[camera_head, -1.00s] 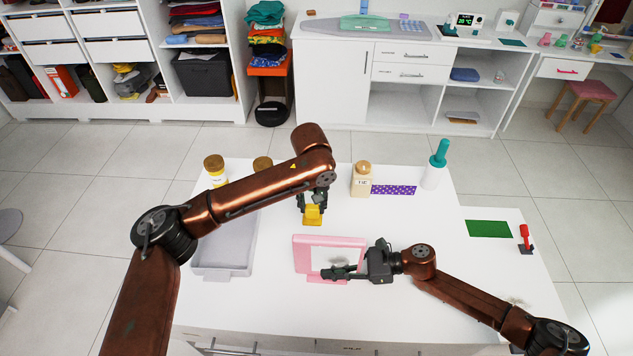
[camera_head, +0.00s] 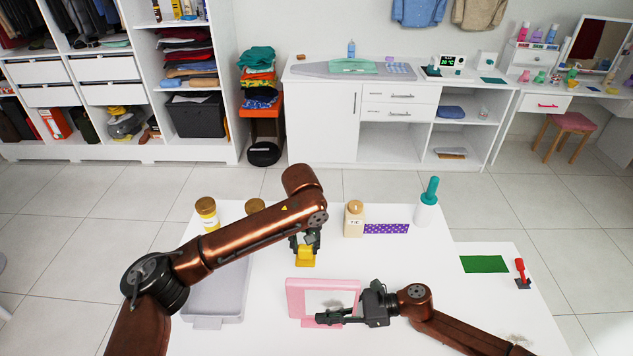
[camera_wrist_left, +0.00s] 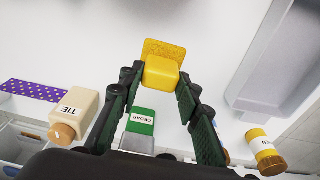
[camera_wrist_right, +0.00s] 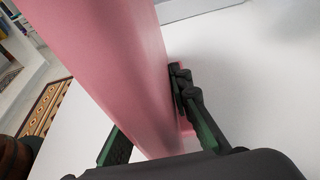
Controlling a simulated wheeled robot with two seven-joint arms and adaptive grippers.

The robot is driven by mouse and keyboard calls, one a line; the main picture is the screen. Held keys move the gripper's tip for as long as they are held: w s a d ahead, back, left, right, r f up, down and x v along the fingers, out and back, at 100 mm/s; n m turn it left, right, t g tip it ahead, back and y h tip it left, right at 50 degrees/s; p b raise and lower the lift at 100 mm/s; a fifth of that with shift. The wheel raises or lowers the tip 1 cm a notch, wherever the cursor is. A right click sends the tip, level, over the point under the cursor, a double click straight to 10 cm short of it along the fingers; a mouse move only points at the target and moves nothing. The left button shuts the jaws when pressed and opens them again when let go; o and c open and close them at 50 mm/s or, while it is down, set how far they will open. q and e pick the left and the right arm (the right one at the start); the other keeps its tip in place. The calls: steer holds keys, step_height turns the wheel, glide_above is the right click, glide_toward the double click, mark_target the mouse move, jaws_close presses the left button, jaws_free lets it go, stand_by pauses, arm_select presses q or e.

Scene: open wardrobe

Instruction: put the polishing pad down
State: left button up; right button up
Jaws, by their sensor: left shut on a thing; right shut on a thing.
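The yellow polishing pad (camera_head: 305,257) has a block-like grip and a flat, textured face; it also shows in the left wrist view (camera_wrist_left: 161,70). My left gripper (camera_head: 304,244) is shut on it, behind the pink frame. I cannot tell whether the pad touches the table. My right gripper (camera_head: 340,315) is shut on the pink-framed panel (camera_head: 296,300), which stands upright at the table's front with a pale inner face. In the right wrist view the pink frame (camera_wrist_right: 110,60) fills the space between the fingers.
A grey tray (camera_head: 208,323) lies to the left on the white table. A cream bottle (camera_head: 353,219), purple dotted strip (camera_head: 387,229) and teal-topped white bottle (camera_head: 427,205) stand or lie behind. A green mat (camera_head: 484,264) lies right.

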mark_target(306, 266)
arm_select(q)
step_height(306, 266, down, 10)
stand_by(0.6)
steer(key=shift+f, duration=0.1)
steer(key=o, duration=1.1)
